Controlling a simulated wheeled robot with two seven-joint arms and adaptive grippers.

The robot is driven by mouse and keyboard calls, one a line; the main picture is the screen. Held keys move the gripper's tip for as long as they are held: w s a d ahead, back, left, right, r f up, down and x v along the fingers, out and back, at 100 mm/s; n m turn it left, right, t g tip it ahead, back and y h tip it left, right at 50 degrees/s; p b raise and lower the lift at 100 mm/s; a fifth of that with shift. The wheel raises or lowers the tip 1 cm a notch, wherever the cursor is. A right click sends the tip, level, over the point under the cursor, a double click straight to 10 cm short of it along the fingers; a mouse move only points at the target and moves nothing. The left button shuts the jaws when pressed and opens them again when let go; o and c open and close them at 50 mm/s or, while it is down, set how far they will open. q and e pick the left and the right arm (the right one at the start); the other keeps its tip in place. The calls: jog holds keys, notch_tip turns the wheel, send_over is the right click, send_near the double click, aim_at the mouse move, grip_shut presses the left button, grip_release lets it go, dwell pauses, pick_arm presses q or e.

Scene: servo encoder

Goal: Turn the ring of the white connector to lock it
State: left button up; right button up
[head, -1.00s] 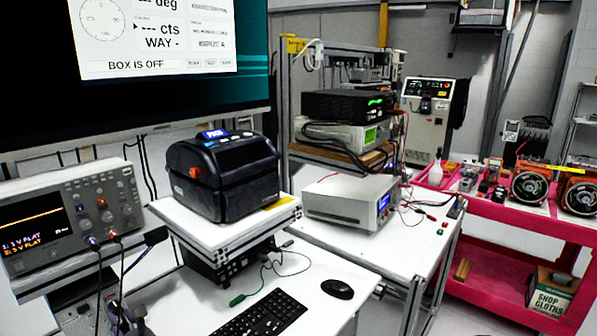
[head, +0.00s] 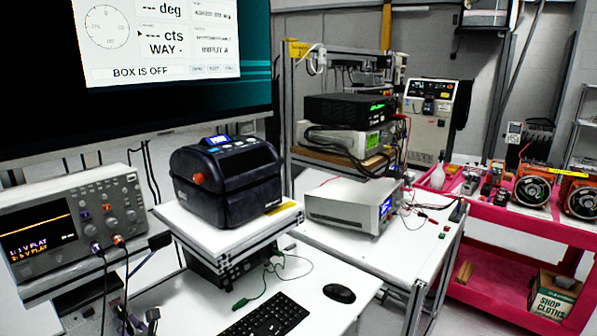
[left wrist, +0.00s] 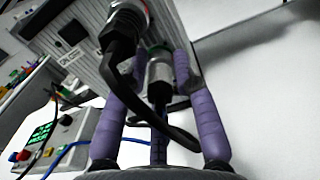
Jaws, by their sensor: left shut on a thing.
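In the left wrist view, a silver-grey cylindrical connector (left wrist: 159,78) with a greenish band at its far end sits at a grey panel (left wrist: 90,35). My left gripper (left wrist: 150,70) has purple fingers on both sides of this connector and is shut on it. I cannot tell whether this is the white connector, nor how its ring is turned. A black plug (left wrist: 127,22) with a thick black cable is just in front and to the left, and its cable loops past the fingers. In the head view, only a little of my left gripper (head: 144,320) shows at the bottom left. My right gripper is not in view.
In the left wrist view, a grey box (left wrist: 62,135) with a green display and cables lies at the left.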

pick_arm(q)
jog(key=shift+m+p, duration=0.7)
jog(key=shift+m, duration=0.4)
jog(key=o, duration=0.6)
jog(key=shift+o, duration=0.2)
jog(key=v, duration=0.9)
jog(key=shift+p, duration=0.4)
dwell(0.5)
